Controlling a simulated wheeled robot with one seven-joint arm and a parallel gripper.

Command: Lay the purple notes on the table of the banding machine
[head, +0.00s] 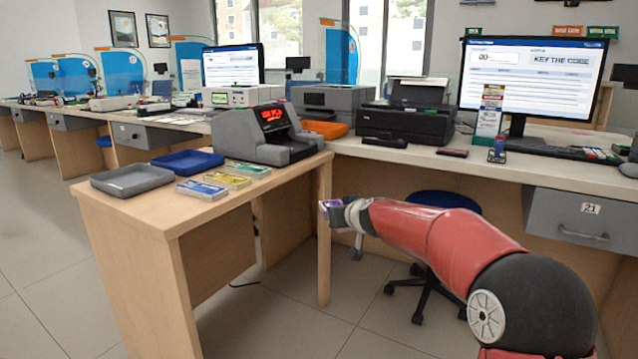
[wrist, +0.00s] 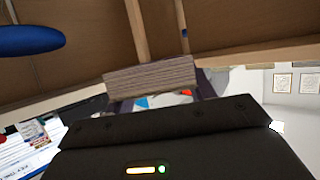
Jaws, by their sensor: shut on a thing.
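My gripper (head: 335,208) is shut on the purple notes (head: 325,205), beyond the right edge of the wooden side desk and below the long counter's front edge. In the wrist view the notes (wrist: 152,77) show as a thick stack seen edge-on between the fingers. A grey machine with a red lit display (head: 265,133) stands on the side desk. A pale machine with a small green display (head: 240,96) stands behind it on the counter. I cannot tell for certain which is the banding machine. The notes are apart from both.
The side desk (head: 165,215) carries a grey tray (head: 132,180), a blue tray (head: 187,162) and blue, yellow and green note bundles (head: 226,179). An orange tray (head: 325,129), a black printer (head: 405,122) and a monitor (head: 535,80) stand on the counter. A blue stool (head: 443,200) is behind my arm.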

